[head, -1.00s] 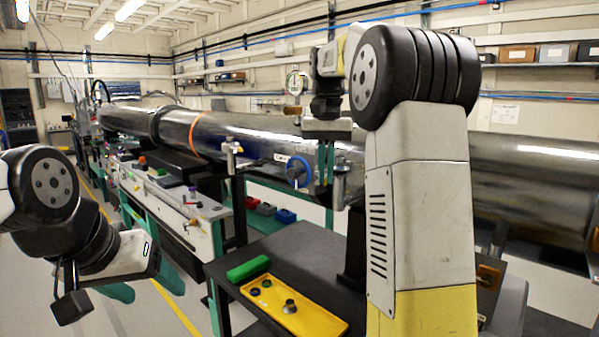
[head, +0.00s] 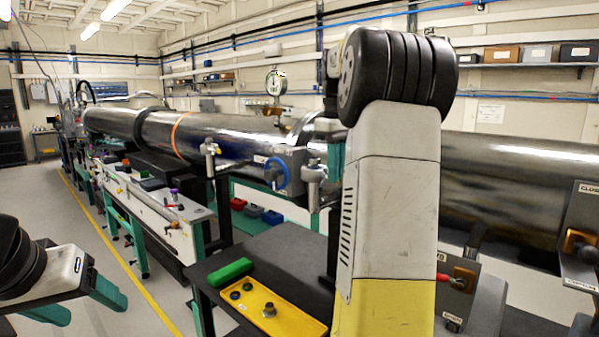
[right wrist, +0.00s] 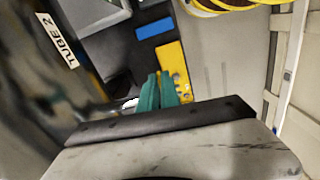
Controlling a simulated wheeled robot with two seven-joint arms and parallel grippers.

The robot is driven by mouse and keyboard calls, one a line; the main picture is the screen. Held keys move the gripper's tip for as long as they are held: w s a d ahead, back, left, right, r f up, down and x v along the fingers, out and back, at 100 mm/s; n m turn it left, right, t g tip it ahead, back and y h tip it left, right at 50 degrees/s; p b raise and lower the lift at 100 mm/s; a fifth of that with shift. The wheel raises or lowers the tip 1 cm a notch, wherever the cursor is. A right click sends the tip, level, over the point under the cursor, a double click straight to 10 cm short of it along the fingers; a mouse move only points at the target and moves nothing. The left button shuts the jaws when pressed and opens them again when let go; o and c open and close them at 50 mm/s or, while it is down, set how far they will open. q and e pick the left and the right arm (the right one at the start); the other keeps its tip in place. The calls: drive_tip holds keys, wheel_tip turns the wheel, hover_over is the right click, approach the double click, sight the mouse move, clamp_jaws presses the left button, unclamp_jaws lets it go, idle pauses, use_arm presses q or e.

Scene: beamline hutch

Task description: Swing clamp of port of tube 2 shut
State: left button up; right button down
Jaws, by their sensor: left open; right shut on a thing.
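The long dark metal tube (head: 500,170) runs across the head view. A TUBE 2 label (right wrist: 57,40) shows in the right wrist view. A silver capped post (head: 314,176) stands in front of the tube, beside a blue handwheel (head: 277,173). My right gripper (head: 337,155) is at the tube just right of this post, mostly hidden behind my arm. In the right wrist view its teal fingers (right wrist: 159,92) are close together; what they grip, probably the clamp, is hidden. My left gripper (head: 78,303) is open and empty at lower left, far from the tube.
A second silver post (head: 210,160) stands further left. At right is a panel (head: 585,215) marked CLOSED. The left floor is clear.

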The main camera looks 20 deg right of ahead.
drive_tip(key=shift+w+d+n, duration=0.25)
drive_tip(key=shift+d+n, duration=0.3)
drive_tip(key=shift+n, duration=0.05)
drive_tip(key=c, duration=1.6)
unclamp_jaws()
drive_tip(key=shift+r, duration=0.1)
wheel_tip(320, 180, up, 8)
drive_tip(key=shift+f, duration=0.2)
